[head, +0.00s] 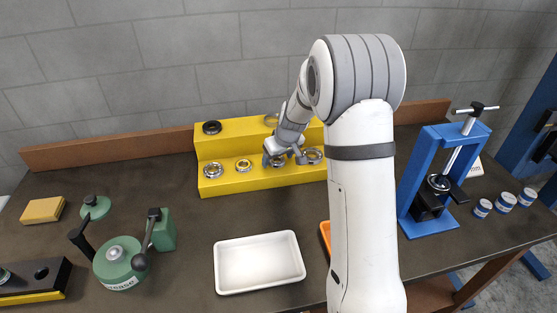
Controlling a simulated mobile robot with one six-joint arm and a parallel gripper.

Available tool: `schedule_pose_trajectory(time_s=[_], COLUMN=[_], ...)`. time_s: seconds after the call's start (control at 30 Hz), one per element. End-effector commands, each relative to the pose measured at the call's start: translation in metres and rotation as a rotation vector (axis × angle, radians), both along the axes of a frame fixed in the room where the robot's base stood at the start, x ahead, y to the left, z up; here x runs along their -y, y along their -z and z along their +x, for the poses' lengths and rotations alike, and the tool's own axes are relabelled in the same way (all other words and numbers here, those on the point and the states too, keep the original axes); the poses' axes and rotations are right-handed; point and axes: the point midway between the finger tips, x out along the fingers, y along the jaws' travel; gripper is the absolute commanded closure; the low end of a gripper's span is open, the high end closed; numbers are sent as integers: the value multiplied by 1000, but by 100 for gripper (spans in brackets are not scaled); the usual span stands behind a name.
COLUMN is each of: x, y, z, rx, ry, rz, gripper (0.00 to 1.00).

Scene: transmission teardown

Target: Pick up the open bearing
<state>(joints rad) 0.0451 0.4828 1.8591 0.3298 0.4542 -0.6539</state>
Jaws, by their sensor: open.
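A yellow two-step rack (228,186) stands at the back of the bench with several ring-shaped bearings on it. The lower step holds a silver bearing (213,170) at the left, a smaller bearing (243,165) beside it, and another silver bearing (313,156) at the right. My gripper (280,158) is open and low over the lower step, at a bearing (278,161) mostly hidden by the fingers. I cannot tell whether the fingers touch it. At this size I cannot tell which bearing is the open one.
The upper step holds a black ring (211,128) and a yellowish ring (271,120). An empty white tray (258,286) lies in front. A green grease device (118,262) stands left, a blue press (408,190) right, with small cans (504,201). My arm partly hides an orange bin (325,232).

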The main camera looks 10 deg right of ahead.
Motion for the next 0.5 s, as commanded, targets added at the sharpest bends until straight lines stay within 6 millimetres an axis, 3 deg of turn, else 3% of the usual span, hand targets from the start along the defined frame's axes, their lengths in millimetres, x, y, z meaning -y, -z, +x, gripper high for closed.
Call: schedule_pose_trajectory(time_s=[0.17,0.5], x=[0,1], y=[0,0], z=[0,0], rx=[0,0], ry=[0,1], rz=[0,-1], gripper=[30,57])
